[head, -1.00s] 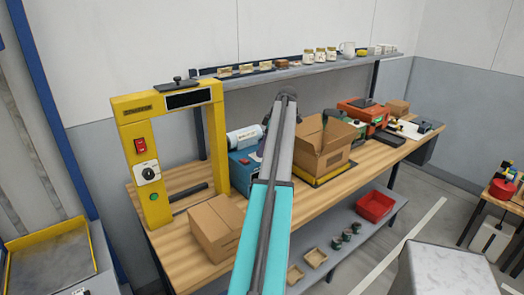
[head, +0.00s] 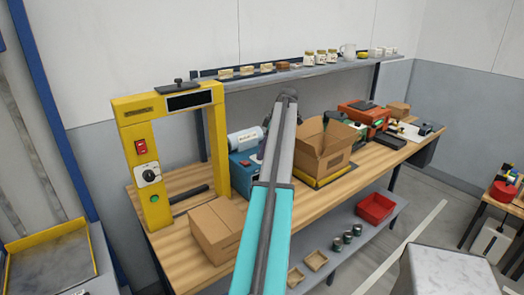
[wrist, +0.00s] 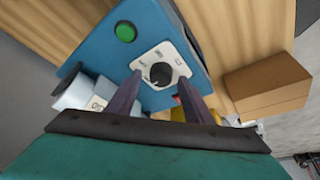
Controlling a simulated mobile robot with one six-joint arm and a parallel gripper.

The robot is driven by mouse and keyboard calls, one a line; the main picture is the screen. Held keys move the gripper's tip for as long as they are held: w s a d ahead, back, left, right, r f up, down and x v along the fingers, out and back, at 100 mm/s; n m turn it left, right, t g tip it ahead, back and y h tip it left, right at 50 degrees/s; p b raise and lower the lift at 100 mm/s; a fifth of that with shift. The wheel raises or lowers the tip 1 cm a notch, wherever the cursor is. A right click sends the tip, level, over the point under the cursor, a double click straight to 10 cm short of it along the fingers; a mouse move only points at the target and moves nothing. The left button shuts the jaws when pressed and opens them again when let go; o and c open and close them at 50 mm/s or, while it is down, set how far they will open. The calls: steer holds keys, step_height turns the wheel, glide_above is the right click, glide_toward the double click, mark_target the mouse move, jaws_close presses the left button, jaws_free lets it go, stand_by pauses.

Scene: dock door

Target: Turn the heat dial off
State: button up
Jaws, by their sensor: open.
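The dial (wrist: 161,74) is a dark round knob on a white plate with small markings, on the front of a blue machine (wrist: 95,50). A round green button (wrist: 125,31) sits beside it. My gripper (wrist: 160,82) is open in the wrist view, with one dark finger to each side of the knob's lower part. I cannot tell whether the fingers touch it. The markings are too small to read. In the head view the blue machine (head: 241,176) stands on the bench, partly behind my arm; its dial and my gripper are hidden there.
A yellow frame (head: 121,141) with its own dial (head: 149,175) and red switch stands left on the wooden bench (head: 375,158). A closed carton (head: 216,230) is in front, an open carton (head: 323,147) to the right. A shelf (head: 345,66) with jars runs above.

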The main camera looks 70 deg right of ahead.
steer(key=p+v, duration=0.1)
steer(key=v, duration=1.2)
steer(key=shift+r, duration=0.35)
steer(key=shift+s+r, duration=0.1)
